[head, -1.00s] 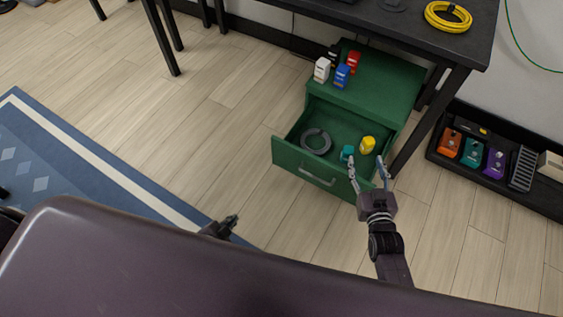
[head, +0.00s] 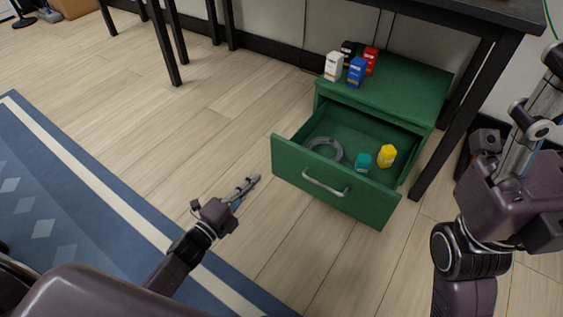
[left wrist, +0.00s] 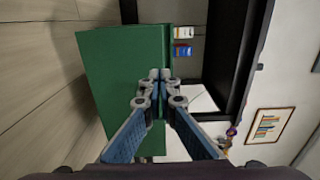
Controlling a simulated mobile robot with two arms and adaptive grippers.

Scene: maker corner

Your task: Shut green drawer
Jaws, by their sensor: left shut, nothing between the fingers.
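The green drawer (head: 335,194) stands pulled out of the green cabinet (head: 392,93), its silver handle (head: 325,188) on the front. Inside lie a grey ring-shaped coil (head: 336,148), a teal item (head: 363,160) and a yellow item (head: 387,156). My left gripper (head: 250,184) is shut and empty, left of the drawer front and apart from it in the head view. In the left wrist view its fingertips (left wrist: 161,76) point at the green drawer front (left wrist: 112,75). My right gripper (head: 530,120) is raised near the camera at the right; its finger opening is unclear.
White (head: 333,66), blue (head: 356,71), red (head: 371,60) and black (head: 348,50) boxes stand on the cabinet. A black table leg (head: 455,125) stands right of the drawer. The wooden floor before the drawer is clear; a blue rug (head: 75,215) lies left.

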